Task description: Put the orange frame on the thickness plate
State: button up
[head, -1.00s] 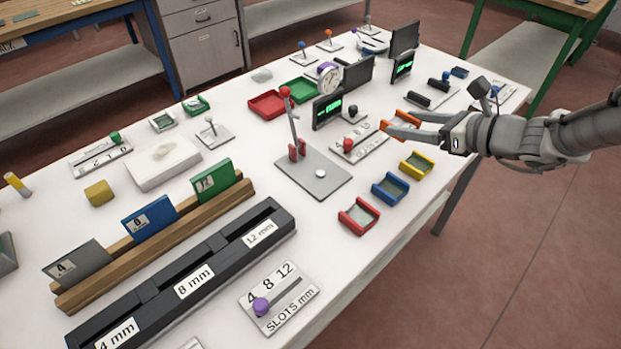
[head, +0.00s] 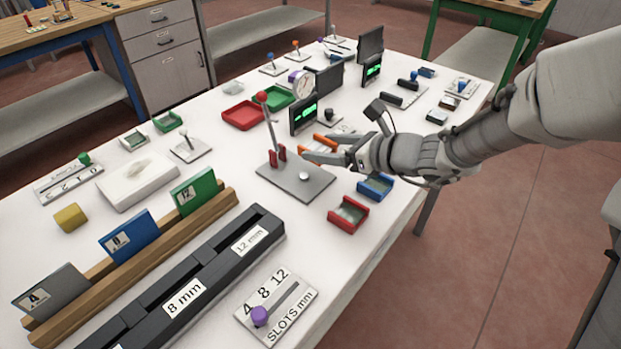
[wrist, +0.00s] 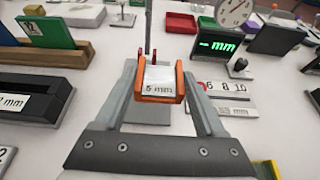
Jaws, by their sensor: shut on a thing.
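My gripper (head: 326,150) is shut on the orange frame (wrist: 180,78), an open-sided holder with a clear pane and a label that seems to read 5 mm. In the head view the orange frame (head: 322,138) is partly hidden by my fingers. The plate shows partly behind the frame in the wrist view (wrist: 150,116). No label shows which plate is the thickness plate. Contact below the frame cannot be seen.
A green-lit mm display (head: 303,114) and a dial gauge (head: 302,85) stand behind the plate. The red frame (head: 348,214) and blue frame (head: 375,187) lie right of it. The red lever (head: 268,122) rises close to my gripper. The slotted black block (head: 210,272) lies in front.

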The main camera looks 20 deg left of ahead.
aim_at(311, 183)
jog(key=shift+s+a+f+b, duration=0.35)
jog(key=shift+s+a+f, duration=0.6)
jog(key=shift+a, duration=0.2)
jog(key=shift+f+b, duration=0.75)
jog(key=shift+f, duration=1.15)
jog(key=shift+f, duration=0.15)
jog(key=o, duration=1.4)
